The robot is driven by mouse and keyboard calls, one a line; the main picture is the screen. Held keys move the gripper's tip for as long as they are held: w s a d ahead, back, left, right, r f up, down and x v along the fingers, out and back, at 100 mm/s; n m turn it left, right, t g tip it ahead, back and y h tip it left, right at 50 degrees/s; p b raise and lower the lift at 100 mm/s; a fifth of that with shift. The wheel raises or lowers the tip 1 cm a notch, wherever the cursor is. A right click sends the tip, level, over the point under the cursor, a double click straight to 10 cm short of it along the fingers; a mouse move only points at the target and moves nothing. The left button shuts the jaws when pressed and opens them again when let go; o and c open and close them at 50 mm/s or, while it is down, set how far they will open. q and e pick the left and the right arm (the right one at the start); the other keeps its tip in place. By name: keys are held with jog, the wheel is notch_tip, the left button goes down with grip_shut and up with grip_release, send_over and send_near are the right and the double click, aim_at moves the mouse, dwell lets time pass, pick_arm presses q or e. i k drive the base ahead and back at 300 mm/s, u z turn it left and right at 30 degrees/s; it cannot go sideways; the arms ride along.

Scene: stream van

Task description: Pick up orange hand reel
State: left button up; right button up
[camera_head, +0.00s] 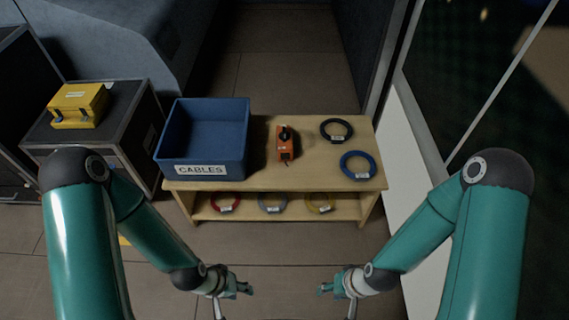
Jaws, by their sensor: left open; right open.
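The orange hand reel (285,155) lies on the top of the wooden bench (262,180), to the right of the blue bin. It is orange with a dark knob near its far end. My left gripper (246,288) is open and empty, low in front of the bench. My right gripper (325,287) is open and empty, a little to its right. Both grippers are apart from the reel, nearer to me than the bench's front edge.
A blue bin (203,160) labelled CABLES stands left on the bench. A black coil (336,130) and a blue coil (358,165) lie at right. Red (224,202), grey (272,202) and yellow (319,202) coils lie below. A yellow case (78,104) sits on a black box (128,120).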

aim_at(284, 151)
jog(key=u, duration=0.9)
jog(key=i, duration=1.45)
jog(key=z, duration=0.45)
